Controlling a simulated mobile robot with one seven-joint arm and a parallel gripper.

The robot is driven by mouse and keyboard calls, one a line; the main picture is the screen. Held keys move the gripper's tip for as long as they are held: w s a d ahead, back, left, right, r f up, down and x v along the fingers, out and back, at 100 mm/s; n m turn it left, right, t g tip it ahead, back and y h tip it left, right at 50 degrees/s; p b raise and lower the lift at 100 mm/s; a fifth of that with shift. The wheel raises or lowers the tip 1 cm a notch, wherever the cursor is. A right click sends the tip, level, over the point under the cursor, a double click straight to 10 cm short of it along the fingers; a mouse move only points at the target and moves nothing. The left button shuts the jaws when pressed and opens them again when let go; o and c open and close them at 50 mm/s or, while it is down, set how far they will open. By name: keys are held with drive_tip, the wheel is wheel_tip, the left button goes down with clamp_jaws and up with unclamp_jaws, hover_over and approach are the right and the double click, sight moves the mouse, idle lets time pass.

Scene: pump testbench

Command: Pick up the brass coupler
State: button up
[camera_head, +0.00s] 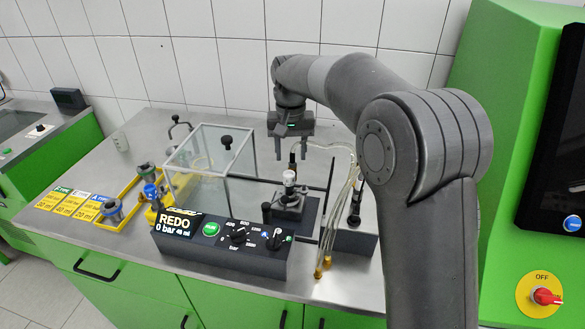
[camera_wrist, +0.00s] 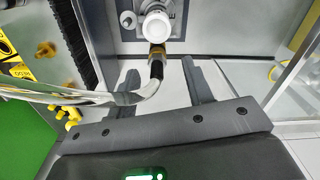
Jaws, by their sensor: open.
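The brass coupler (camera_wrist: 157,50) shows in the wrist view as a small brass fitting with a black sleeve, joined to a pale hose. It lies between and slightly beyond the two fingers of my gripper (camera_wrist: 159,70), with gaps on both sides. In the head view the coupler (camera_head: 292,165) is small and upright below my gripper (camera_head: 291,154), over the pump fixture. My gripper is open, points down and holds nothing. A white round cap (camera_wrist: 157,24) is just beyond the coupler in the wrist view. Whether the coupler touches it cannot be told.
A clear guard box (camera_head: 205,150) stands left of my gripper. The control box (camera_head: 225,245) is in front. Pale hoses (camera_head: 345,200) run to the right, with other brass ends (camera_head: 320,270) at the bench front. Yellow-framed trays (camera_head: 105,215) are at the left.

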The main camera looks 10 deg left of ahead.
sight(293, 162)
drive_tip(key=shift+d+f, duration=0.15)
drive_tip(key=shift+f, duration=1.4)
drive_tip(key=shift+d+f, duration=0.1)
drive_tip(key=shift+f, duration=1.4)
drive_tip(key=shift+c, duration=0.6)
clamp_jaws()
